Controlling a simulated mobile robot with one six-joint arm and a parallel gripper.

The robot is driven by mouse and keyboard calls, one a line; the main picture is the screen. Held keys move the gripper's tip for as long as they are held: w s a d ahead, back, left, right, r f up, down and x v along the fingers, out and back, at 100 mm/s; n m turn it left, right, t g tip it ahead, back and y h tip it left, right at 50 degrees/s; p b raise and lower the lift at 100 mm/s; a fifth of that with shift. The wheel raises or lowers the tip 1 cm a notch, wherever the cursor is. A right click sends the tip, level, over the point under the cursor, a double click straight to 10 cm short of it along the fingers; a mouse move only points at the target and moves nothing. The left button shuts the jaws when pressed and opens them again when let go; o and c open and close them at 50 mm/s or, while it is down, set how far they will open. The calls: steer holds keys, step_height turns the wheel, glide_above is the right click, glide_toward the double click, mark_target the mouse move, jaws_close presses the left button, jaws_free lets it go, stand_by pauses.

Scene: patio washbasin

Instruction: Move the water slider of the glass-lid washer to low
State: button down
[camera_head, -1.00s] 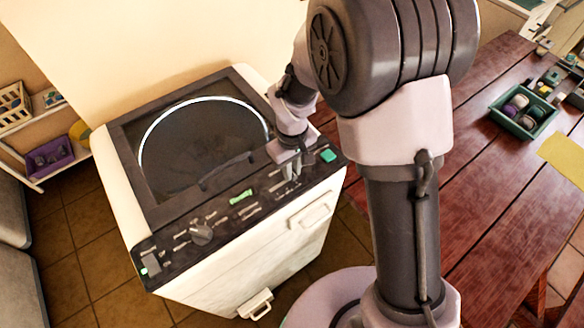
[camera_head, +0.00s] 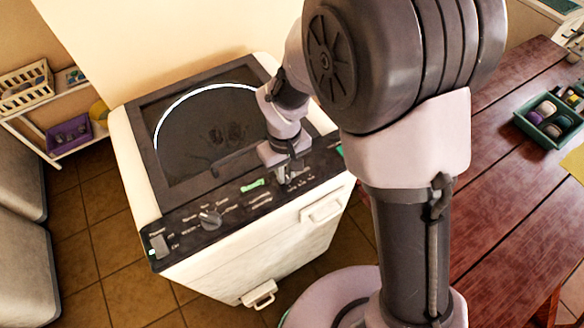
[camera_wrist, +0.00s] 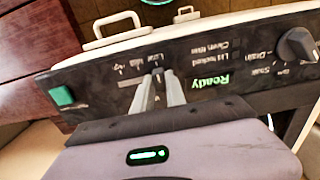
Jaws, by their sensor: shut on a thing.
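The washer (camera_head: 225,255) has a dark glass lid (camera_head: 205,130) and a sloping black control panel (camera_head: 225,203). My gripper (camera_head: 284,182) is down at the panel, right of the green display (camera_head: 252,185). In the wrist view, my gripper (camera_wrist: 164,82) has its two fingertips close together on the small water slider (camera_wrist: 157,73), which they mostly hide. The slider is by the "Low" end of its labels, which read upside down. The slot (camera_wrist: 132,82) runs off to the left toward "High". The lit display (camera_wrist: 209,82) reads "Ready".
A round knob (camera_head: 210,219) sits on the panel left of the display. A green button (camera_wrist: 62,96) is at the panel's other end. A wooden table (camera_head: 500,190) with a green tray (camera_head: 548,142) stands right; a shelf (camera_head: 50,105) with baskets stands left.

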steer(key=shift+a, duration=0.1)
steer(key=c, duration=1.6)
jaws_free()
steer(key=shift+o, duration=1.2)
steer(key=shift+s+a, duration=0.15)
steer(key=shift+a, duration=0.05)
steer(key=shift+d, duration=0.1)
steer(key=shift+r, duration=0.2)
step_height(320, 180, up, 17)
steer(key=p, duration=0.4)
